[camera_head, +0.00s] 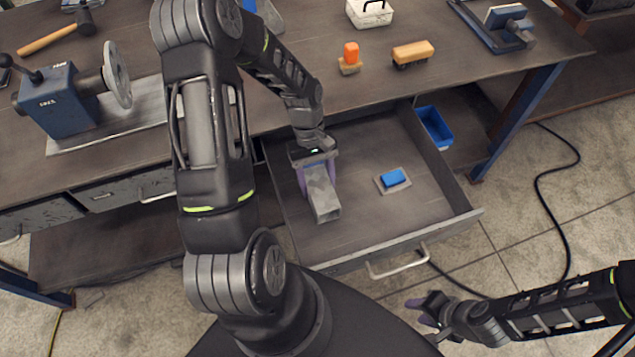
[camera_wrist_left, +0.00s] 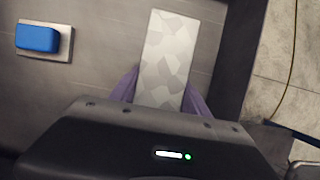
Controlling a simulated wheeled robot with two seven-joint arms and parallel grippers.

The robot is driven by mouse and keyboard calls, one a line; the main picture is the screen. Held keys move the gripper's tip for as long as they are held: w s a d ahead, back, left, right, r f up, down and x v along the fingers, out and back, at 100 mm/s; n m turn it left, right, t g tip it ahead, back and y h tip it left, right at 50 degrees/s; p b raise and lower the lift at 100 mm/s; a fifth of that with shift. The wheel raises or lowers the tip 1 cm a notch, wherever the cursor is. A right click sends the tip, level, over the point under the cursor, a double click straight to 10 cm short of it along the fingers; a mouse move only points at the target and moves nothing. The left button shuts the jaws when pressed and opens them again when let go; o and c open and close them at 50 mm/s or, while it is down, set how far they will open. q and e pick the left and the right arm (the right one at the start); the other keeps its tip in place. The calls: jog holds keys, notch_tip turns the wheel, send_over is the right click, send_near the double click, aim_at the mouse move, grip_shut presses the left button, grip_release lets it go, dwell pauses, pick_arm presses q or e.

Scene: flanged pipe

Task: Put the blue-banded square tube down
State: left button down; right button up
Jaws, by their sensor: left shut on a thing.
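A grey, mottled square tube (camera_head: 322,194) is in the open drawer, at its left side. It also shows in the left wrist view (camera_wrist_left: 168,55). No blue band shows on its visible faces. My left gripper (camera_head: 316,172) reaches down into the drawer and is shut on the tube, with purple fingers on both sides. I cannot tell whether the tube touches the drawer floor. My right gripper (camera_head: 428,308) is over the floor at the lower right, apart from everything; its fingers look spread.
The open drawer (camera_head: 400,235) holds a blue block on a grey plate (camera_head: 393,179), right of the tube, with bare floor around it. A blue bin (camera_head: 434,127) is beyond the drawer. On the workbench are an orange-topped item (camera_head: 350,57), a brush (camera_head: 412,53) and a blue machine (camera_head: 65,100).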

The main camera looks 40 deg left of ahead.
pick_arm(q)
jog(key=shift+f, duration=0.45)
jog(key=shift+f, duration=0.1)
jog(key=shift+f, duration=0.15)
jog(key=c, duration=0.5)
grip_release()
jog(key=shift+r, duration=0.2)
jog(key=b+v, duration=0.1)
jog(key=v, duration=1.1)
jog(key=shift+r, duration=0.1)
